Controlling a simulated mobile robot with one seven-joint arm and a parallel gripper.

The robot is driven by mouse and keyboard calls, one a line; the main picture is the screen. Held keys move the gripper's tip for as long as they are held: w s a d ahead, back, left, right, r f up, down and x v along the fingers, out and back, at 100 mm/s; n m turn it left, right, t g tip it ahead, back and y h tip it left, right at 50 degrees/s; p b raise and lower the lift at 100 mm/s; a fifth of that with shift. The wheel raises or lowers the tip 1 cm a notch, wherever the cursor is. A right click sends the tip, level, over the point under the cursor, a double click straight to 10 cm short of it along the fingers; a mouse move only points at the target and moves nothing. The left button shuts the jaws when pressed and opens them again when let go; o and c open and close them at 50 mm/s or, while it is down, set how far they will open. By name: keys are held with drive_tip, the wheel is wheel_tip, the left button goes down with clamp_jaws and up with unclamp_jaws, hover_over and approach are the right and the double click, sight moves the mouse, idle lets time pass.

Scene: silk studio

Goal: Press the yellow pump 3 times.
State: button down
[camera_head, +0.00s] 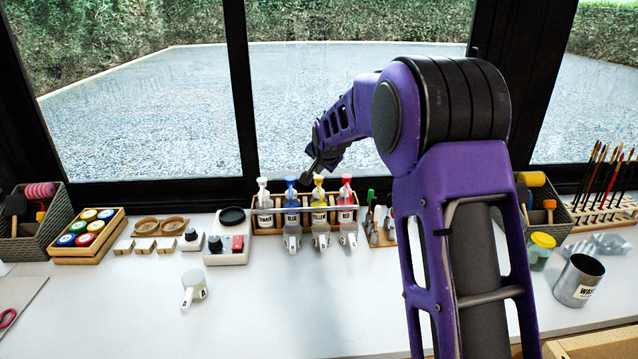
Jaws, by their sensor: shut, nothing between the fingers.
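The yellow pump (319,199) stands upright in a wooden rack at the back of the white table, between the blue pump (291,196) and the red pump (346,196). A white pump (263,197) stands at the rack's left end. My gripper (306,180) is shut and empty. It points down and left, and its tip shows near the tops of the blue and yellow pumps. I cannot tell from this view whether it touches either one.
The wooden rack (268,231) holds the pumps. A white scale-like device (229,250) stands to its left, and a tool holder (379,240) to its right. A small white cup (194,287) sits in front. The table's front middle (290,315) is clear. A window stands behind.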

sight(318, 179)
drive_tip(key=shift+f+b, duration=0.65)
drive_tip(key=shift+f, duration=0.2)
idle(0.5)
drive_tip(key=shift+r+p, duration=0.7)
drive_tip(key=shift+r, duration=0.65)
drive_tip(key=shift+r, duration=0.1)
wheel_tip(318, 179, up, 6)
drive_tip(key=p, duration=0.3)
